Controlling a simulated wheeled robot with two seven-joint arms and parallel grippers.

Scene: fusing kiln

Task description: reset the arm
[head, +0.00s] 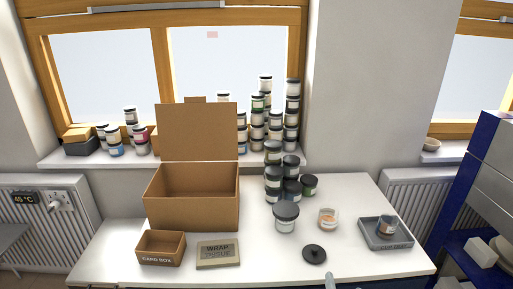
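Neither of my grippers shows clearly in the head view. A small pale grey tip (330,281) pokes up at the bottom edge, and I cannot tell what it belongs to. A large open cardboard box (192,205) stands on the white table with its lid up. A jar with a dark lid (286,219) stands at the middle. An open jar with orange-brown contents (328,219) is to its right, and a loose black lid (314,254) lies in front. A grey tray (372,243) at the right holds a tilted-looking jar (386,225).
A small card box (161,248) and a wrap tissue pack (218,253) lie at the front left. Stacked jars (272,176) stand behind the middle. More jars line the windowsill (75,158). A blue-framed shelf (470,190) stands at the right. The table's left front corner is clear.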

